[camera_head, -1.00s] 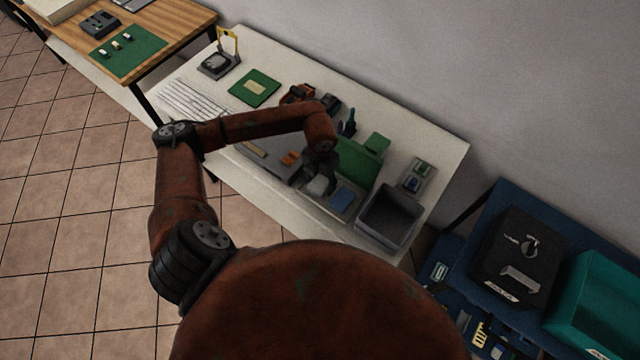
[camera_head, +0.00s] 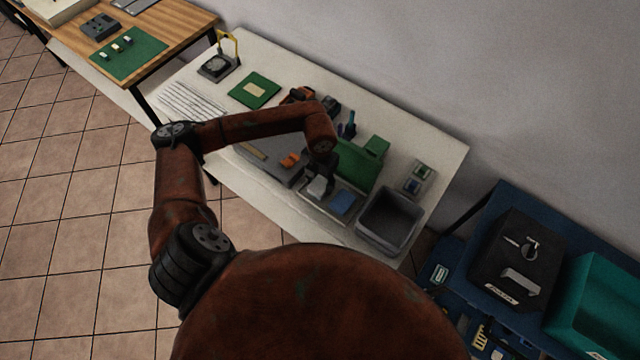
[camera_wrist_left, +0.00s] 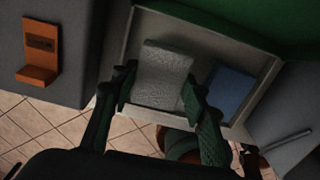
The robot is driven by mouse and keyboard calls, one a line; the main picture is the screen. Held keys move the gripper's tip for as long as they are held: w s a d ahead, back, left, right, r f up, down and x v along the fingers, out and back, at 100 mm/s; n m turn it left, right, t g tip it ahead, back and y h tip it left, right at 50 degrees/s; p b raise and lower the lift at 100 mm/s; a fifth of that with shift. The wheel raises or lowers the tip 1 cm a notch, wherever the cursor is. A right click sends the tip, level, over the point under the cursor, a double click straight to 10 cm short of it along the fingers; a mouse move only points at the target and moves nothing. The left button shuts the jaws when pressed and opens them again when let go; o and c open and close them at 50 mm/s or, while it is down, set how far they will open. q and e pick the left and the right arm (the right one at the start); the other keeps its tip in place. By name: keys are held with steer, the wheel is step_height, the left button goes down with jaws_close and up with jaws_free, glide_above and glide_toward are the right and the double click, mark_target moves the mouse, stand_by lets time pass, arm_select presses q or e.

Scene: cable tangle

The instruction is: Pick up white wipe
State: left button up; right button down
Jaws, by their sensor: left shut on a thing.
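The white wipe (camera_wrist_left: 163,72) is a pale, textured folded piece in the wrist view. It lies in a shallow light tray (camera_wrist_left: 208,25), beside a blue wipe (camera_wrist_left: 231,87). My left gripper (camera_wrist_left: 158,90) has its dark green fingers on either side of the white wipe's near part and is shut on it. The wipe still appears to be within the tray; I cannot tell whether it is clear of the bottom. In the head view the left gripper (camera_head: 319,184) is over the tray, mostly hiding the wipe. My right gripper is not in view.
A grey bin (camera_head: 390,219) stands right of the tray, with a green box (camera_head: 362,166) behind. An orange bracket (camera_wrist_left: 39,54) is on the grey surface to the left. The white table's (camera_head: 437,151) back right part is mostly clear.

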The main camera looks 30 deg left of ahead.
arm_select(q)
steer(key=s+r, duration=1.2)
steer(key=s, duration=0.2)
steer(key=shift+d, duration=0.15)
steer(key=o, duration=0.4)
steer(key=shift+c, duration=0.2)
steer(key=c, duration=0.4)
